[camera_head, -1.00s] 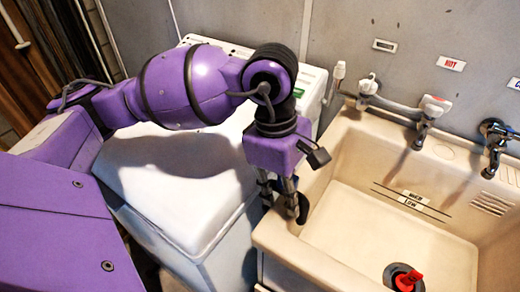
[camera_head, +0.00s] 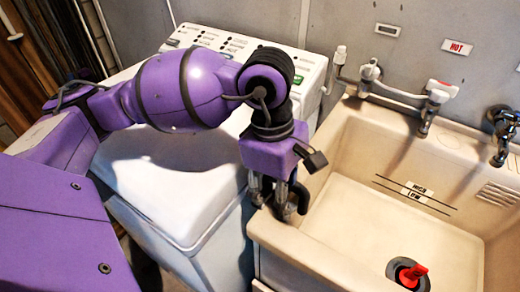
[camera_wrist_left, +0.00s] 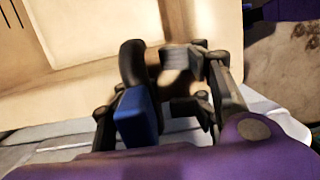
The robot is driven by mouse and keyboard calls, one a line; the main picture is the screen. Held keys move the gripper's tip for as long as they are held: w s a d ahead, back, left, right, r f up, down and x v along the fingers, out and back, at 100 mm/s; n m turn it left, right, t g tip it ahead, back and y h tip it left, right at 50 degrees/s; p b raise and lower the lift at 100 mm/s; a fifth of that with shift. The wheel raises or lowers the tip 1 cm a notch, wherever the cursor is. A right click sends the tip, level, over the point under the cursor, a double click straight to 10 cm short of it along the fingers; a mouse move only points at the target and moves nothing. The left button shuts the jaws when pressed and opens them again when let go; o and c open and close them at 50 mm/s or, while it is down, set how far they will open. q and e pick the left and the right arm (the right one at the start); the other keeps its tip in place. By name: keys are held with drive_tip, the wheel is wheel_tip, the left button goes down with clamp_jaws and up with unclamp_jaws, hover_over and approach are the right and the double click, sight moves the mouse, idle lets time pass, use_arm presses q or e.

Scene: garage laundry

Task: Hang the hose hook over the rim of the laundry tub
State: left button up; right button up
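The laundry tub (camera_head: 330,235) is a cream basin at the right of the head view. Its left rim also shows in the wrist view (camera_wrist_left: 85,85). The hose hook (camera_wrist_left: 132,62) is a black curved piece with a blue block under it, at the tub's rim in the wrist view. My left gripper (camera_head: 277,203) points down over the tub's left rim. Its fingers (camera_wrist_left: 158,90) are apart, with the hook close to the left finger and a gap towards the right one. In the head view the fingers largely hide the hook; whether it bears on the rim is unclear.
A white washing machine (camera_head: 165,200) stands against the tub's left side, under my left arm. Taps (camera_head: 432,105) and a pipe run along the tub's back. A red item (camera_head: 412,275) sits in the drain. The basin is otherwise clear.

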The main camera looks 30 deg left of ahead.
use_arm(q)
drive_tip(key=o, duration=0.5)
drive_tip(key=shift+w+a+f, duration=0.1)
drive_tip(key=shift+w+f, duration=0.05)
drive_tip(key=shift+f, duration=0.05)
drive_tip(key=shift+c, duration=0.2)
drive_tip(key=shift+r, duration=0.15)
drive_tip(key=shift+r, duration=0.1)
drive_tip(key=r, duration=0.3)
drive_tip(key=a+r, duration=0.1)
drive_tip(key=r, duration=0.3)
drive_tip(key=a+r, duration=0.1)
drive_tip(key=r, duration=0.3)
drive_tip(key=shift+w+a+r, duration=0.1)
drive_tip(key=shift+w+r, duration=0.05)
drive_tip(key=shift+r, duration=0.2)
